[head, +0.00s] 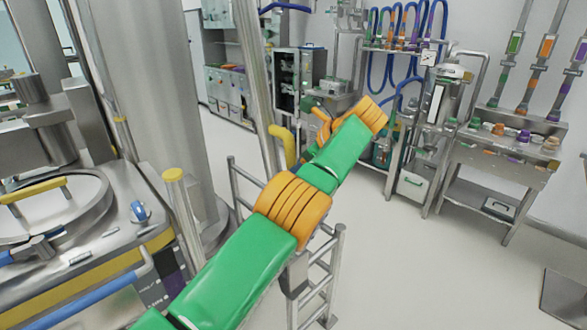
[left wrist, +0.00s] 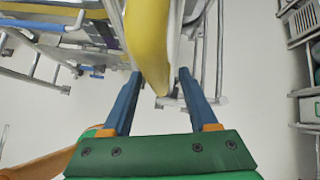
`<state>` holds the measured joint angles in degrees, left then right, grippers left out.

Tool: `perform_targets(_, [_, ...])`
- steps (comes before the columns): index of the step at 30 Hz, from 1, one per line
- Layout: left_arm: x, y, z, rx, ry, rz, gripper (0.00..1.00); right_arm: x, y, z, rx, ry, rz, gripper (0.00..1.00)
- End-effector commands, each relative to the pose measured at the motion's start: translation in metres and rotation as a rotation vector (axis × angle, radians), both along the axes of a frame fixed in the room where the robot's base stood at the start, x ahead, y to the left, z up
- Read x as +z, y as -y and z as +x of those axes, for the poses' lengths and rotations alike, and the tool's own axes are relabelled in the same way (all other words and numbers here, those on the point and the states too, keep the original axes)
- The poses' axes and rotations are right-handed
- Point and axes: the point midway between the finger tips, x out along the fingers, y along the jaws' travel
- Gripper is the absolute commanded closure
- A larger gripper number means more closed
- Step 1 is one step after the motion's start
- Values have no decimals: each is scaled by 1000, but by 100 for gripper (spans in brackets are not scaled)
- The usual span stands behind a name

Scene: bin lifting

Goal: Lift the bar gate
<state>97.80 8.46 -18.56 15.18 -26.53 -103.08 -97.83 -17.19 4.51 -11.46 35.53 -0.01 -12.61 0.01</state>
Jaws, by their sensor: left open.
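A curved yellow bar (head: 284,145) stands beside a slanting metal pole in the middle of the head view. In the left wrist view a yellow bar (left wrist: 150,40) runs down from the top, its lower end showing between my fingers. My left gripper (left wrist: 159,73) is open, with one blue finger on each side of that bar. I cannot tell whether the fingers touch it. My right gripper is not in view.
A metal rail frame (head: 318,290) stands just right of my arm. A large machine with a yellow-topped post (head: 175,175) is at left. A bench (head: 505,150) with coloured caps stands at right.

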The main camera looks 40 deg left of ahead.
Motion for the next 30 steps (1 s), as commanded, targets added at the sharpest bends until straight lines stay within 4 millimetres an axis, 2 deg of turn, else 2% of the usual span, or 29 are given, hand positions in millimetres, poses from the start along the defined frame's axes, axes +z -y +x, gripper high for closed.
perform_targets(1, [15, 8, 1, -4, 0, 2, 41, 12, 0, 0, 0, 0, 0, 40])
perform_targets(3, [28, 20, 1, -4, 0, 1, 41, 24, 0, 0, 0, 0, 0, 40])
perform_targets(7, [43, 36, 1, -3, -1, 0, 41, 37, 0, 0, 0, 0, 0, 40])
perform_targets(11, [44, 42, 1, -2, -2, -1, 41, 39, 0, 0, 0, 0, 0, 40])
perform_targets(23, [37, 42, 3, -2, -1, -1, 41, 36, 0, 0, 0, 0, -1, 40])
perform_targets(25, [11, 43, 10, -8, 10, -7, 41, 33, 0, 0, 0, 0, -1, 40])
perform_targets(26, [-9, 43, 15, -11, 19, -12, 41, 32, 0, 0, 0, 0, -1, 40])
perform_targets(29, [-105, 52, 30, -16, 78, -62, 41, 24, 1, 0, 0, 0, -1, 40])
perform_targets(30, [-149, 57, 31, -10, 109, -95, 41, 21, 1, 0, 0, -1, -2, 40])
